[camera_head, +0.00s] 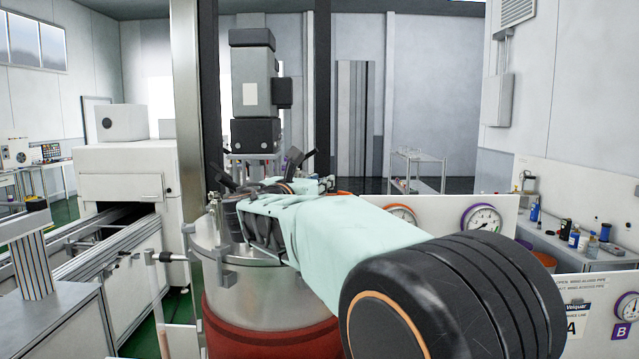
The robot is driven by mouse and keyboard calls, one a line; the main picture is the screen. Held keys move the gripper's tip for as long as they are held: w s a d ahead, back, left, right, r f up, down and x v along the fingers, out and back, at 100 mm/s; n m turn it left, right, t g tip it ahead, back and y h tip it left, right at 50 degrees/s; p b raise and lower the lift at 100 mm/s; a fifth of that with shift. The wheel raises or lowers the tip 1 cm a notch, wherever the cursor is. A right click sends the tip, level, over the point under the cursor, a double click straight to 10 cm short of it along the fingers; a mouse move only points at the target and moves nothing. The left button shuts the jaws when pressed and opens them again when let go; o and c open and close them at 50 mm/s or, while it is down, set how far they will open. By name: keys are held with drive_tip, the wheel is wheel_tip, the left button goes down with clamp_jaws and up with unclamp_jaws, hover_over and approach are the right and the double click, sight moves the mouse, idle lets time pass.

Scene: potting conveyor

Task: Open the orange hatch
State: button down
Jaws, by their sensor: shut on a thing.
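A steel vessel (262,283) with a dark red lower band stands in the middle, below a motor on a column. My arm reaches from the lower right over the vessel's top and hides much of its lid. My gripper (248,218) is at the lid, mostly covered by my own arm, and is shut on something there. A small orange edge (343,193) shows just behind my arm and may belong to the orange hatch; the rest of it is hidden. The gripped part and the hatch's angle cannot be made out clearly.
A grey motor unit (254,90) hangs above the lid between dark uprights. Black clamp handles (298,160) stick up beside my arm. A conveyor (125,245) and white box (128,183) stand left. A panel with gauges (481,219) stands close on the right.

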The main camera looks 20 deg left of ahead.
drive_tip(key=shift+w+a+r+p, duration=0.1)
drive_tip(key=shift+w+r+p, duration=0.3)
drive_tip(key=shift+r+p, duration=0.25)
drive_tip(key=shift+w+a+r+p, duration=0.15)
drive_tip(key=shift+w+r+p, duration=0.3)
drive_tip(key=shift+r, duration=0.2)
drive_tip(key=shift+w+a+r+p, duration=0.1)
drive_tip(key=shift+w+r+p, duration=0.25)
drive_tip(key=shift+r+p, duration=0.3)
drive_tip(key=shift+w+a+p, duration=0.15)
drive_tip(key=shift+w+p, duration=0.25)
drive_tip(key=shift+w, duration=0.1)
drive_tip(key=c, duration=2)
unclamp_jaws()
drive_tip(key=shift+s+a+f, duration=0.1)
drive_tip(key=shift+a+f, duration=0.05)
drive_tip(key=shift+f, duration=0.1)
drive_tip(key=shift+w+d+f, duration=0.15)
drive_tip(key=shift+w+d, duration=0.05)
drive_tip(key=shift+w, duration=0.05)
drive_tip(key=shift+s+a, duration=0.15)
drive_tip(key=shift+s, duration=0.3)
drive_tip(key=s, duration=0.3)
drive_tip(key=s+a, duration=0.1)
drive_tip(key=s, duration=0.7)
drive_tip(key=shift+a, duration=0.15)
